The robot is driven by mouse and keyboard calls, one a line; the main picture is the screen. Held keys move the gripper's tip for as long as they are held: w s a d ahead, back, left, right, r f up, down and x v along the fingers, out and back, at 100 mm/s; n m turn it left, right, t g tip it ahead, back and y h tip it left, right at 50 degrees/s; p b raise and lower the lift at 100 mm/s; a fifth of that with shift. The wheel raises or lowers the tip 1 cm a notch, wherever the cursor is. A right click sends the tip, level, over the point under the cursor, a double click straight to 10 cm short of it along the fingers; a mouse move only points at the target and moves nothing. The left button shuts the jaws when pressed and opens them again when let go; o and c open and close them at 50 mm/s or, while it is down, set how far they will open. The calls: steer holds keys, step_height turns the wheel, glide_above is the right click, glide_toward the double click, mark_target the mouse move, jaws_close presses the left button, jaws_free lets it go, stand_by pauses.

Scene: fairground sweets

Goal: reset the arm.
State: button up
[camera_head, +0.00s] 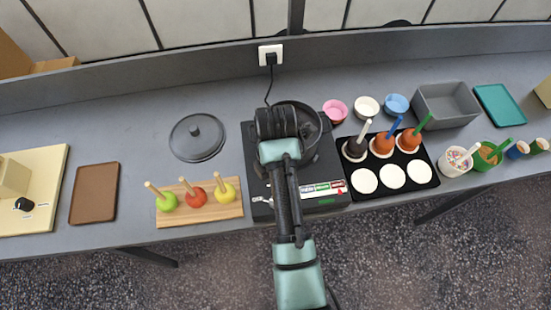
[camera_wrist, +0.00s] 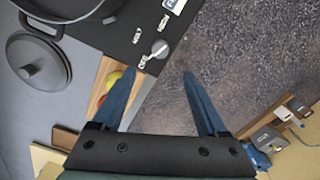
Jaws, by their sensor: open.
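My arm reaches up over the counter in the head view, across the black cooker (camera_head: 326,172). My gripper is hidden behind the arm there. In the wrist view my gripper (camera_wrist: 162,75) shows two dark blue fingers, spread wide apart with nothing between them. Beyond the fingers lie the counter's front edge and the speckled floor (camera_wrist: 235,55). The cooker (camera_wrist: 130,45) with its small lever is in the upper left of that view. Part of the wooden board (camera_wrist: 101,97) with a red and a yellow apple shows beside the left finger.
Left of the cooker are a pot lid (camera_head: 197,137), a wooden board (camera_head: 218,215) with three apples on sticks, and a brown tray (camera_head: 94,192). Right are a black holder (camera_head: 405,195) with dipped apples, small bowls, a grey bin (camera_head: 446,105), a teal tray (camera_head: 499,104) and topping cups.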

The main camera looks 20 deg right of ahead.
steer(key=shift+r, duration=0.45)
stand_by(0.3)
